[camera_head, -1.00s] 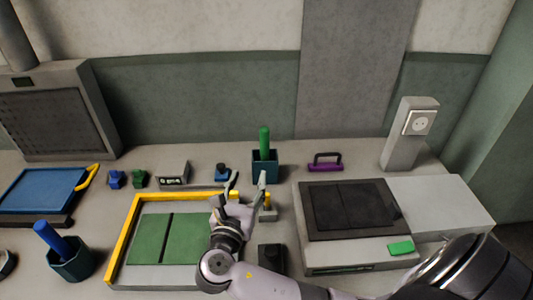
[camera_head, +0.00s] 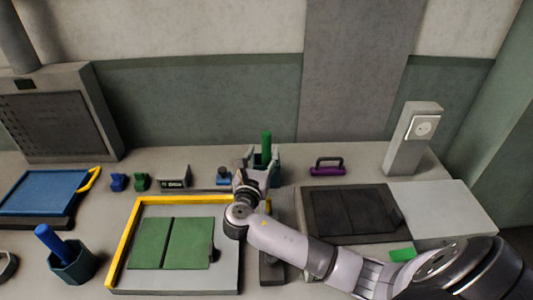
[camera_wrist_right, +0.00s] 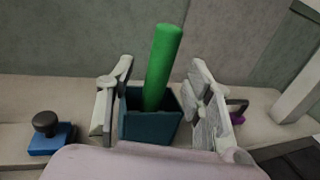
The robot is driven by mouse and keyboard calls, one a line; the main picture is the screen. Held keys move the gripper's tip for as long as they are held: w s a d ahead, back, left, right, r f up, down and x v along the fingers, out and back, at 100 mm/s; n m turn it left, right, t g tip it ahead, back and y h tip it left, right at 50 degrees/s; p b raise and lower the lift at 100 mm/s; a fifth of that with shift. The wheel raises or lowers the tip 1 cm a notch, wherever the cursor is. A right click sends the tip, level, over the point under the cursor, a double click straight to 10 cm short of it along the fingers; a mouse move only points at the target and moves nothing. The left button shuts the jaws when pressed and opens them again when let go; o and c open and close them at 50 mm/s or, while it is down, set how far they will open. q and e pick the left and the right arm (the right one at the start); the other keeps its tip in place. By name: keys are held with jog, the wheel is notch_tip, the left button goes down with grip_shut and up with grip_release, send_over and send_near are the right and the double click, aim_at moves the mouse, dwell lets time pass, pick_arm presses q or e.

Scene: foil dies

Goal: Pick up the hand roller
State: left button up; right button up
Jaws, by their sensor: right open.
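A green cylindrical handle (camera_head: 266,143), perhaps the hand roller's, stands upright in a square dark teal holder (camera_head: 276,168) at the back of the bench. Its lower end is hidden inside the holder. In the right wrist view the green handle (camera_wrist_right: 162,68) leans slightly right, and the teal holder (camera_wrist_right: 150,129) is below it. My right gripper (camera_head: 263,155) is open at the holder, its fingers (camera_wrist_right: 161,85) on either side and apart from the green handle. My left gripper is not in view.
A purple handled tool (camera_head: 328,171) lies right of the holder. A blue stamp with a dark knob (camera_wrist_right: 50,140) stands left of it. A yellow-edged tray (camera_head: 125,240) with green plates is in front. A dark-topped machine (camera_head: 350,212) stands right. A blue handle (camera_head: 48,236) stands in another cup.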

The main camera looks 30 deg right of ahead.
aim_at(265, 148)
jog(key=p+x, duration=0.1)
jog(key=x, duration=0.4)
jog(key=shift+f, duration=0.2)
jog(key=shift+c, duration=0.6)
grip_shut()
